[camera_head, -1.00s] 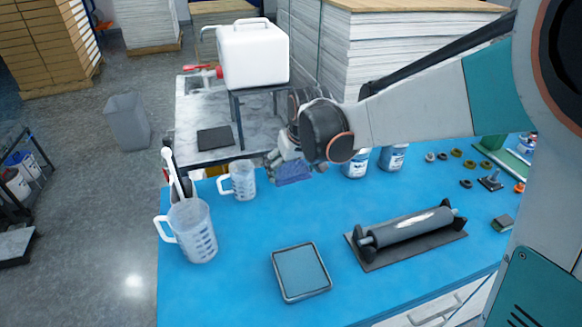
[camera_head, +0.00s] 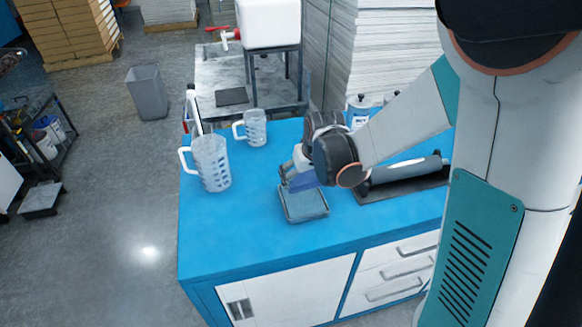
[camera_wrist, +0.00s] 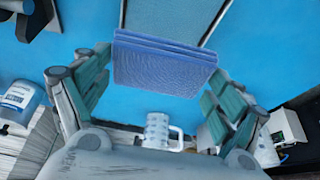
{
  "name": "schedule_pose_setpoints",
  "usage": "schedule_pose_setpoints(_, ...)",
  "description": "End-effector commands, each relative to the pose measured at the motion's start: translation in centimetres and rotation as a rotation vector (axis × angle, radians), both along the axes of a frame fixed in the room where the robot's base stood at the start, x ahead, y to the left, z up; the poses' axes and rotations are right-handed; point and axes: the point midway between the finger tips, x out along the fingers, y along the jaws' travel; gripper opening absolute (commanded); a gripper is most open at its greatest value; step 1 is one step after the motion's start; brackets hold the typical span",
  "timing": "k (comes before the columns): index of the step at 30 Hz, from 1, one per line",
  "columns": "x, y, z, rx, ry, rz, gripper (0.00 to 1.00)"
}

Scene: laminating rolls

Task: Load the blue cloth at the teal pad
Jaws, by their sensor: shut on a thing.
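The blue cloth (camera_head: 303,181) is a small folded stack held in my gripper (camera_head: 291,176). In the wrist view the cloth (camera_wrist: 160,66) spans between the two teal-padded fingers of my gripper (camera_wrist: 160,78). The teal pad (camera_head: 304,205) lies in a shallow dark-rimmed tray on the blue table top. My gripper and the cloth are over the tray's far edge, covering part of it. In the wrist view the pad (camera_wrist: 176,18) shows beyond the cloth at the top. I cannot tell whether the cloth touches the pad.
A large measuring jug (camera_head: 212,165) stands left of the tray, with a smaller jug (camera_head: 255,128) behind it. A dark roller (camera_head: 405,170) lies on its mat to the right, partly behind my arm. The blue table top (camera_head: 235,235) is clear in front.

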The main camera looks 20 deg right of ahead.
Motion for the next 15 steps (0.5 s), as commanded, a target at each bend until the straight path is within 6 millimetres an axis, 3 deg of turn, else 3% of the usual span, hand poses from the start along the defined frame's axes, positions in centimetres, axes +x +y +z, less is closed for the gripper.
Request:
schedule_pose_setpoints(8,-0.1,-0.2,-1.3,0.0,0.0,-0.002,0.68)
schedule_pose_setpoints(15,-0.1,-0.1,-3.7,0.0,0.0,-0.002,0.68)
